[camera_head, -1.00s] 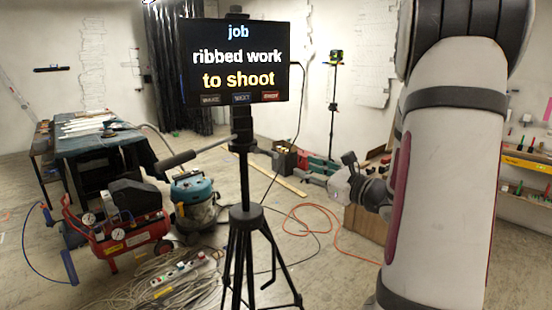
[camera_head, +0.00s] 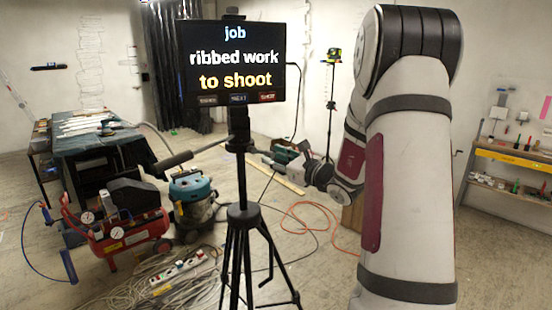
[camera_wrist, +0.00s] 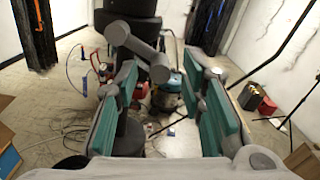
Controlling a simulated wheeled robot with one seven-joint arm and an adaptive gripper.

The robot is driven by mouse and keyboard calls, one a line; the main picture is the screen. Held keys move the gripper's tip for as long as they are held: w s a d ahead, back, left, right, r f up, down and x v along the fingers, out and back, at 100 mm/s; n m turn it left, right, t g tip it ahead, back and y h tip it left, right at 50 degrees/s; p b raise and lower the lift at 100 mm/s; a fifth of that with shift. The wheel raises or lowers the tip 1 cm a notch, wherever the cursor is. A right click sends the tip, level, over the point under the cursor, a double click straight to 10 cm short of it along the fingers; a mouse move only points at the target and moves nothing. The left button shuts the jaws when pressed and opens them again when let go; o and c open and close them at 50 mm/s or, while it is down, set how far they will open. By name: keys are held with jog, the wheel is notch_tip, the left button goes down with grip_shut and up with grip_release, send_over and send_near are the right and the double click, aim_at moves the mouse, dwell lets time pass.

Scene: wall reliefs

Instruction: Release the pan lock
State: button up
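A black tripod (camera_head: 243,215) stands in the middle of the head view and carries a black screen (camera_head: 232,63) with lit text. A dark pan handle (camera_head: 178,159) sticks out left from its head. In the wrist view a grey lever with a round end (camera_wrist: 138,48) shows ahead, near the fingertips. My gripper (camera_wrist: 160,72) is open, its teal pads wide apart, with no held object visible. In the head view my gripper (camera_head: 285,160) is right of the tripod head, pointing left.
A red compressor (camera_head: 118,232) and a teal vacuum (camera_head: 193,190) stand left of the tripod. Cables and a power strip (camera_head: 178,270) lie at its foot. An orange hose (camera_head: 310,212) crosses the floor. A draped table (camera_head: 85,145) stands left, a shelf (camera_head: 510,165) right.

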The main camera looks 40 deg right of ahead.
grip_shut()
jog(key=n+b, duration=0.1)
jog(key=b, duration=0.1)
jog(key=r+n+b, duration=0.1)
jog(key=shift+w+d+n+b, duration=0.15)
jog(key=shift+n+b, duration=0.25)
jog(key=shift+d+r+n+b, duration=0.1)
jog(key=shift+r+n+b, duration=0.4)
jog(key=shift+n+b, duration=0.6)
grip_release()
jog(key=shift+s, duration=0.2)
jog(key=s, duration=1.2)
jog(key=shift+d, duration=0.2)
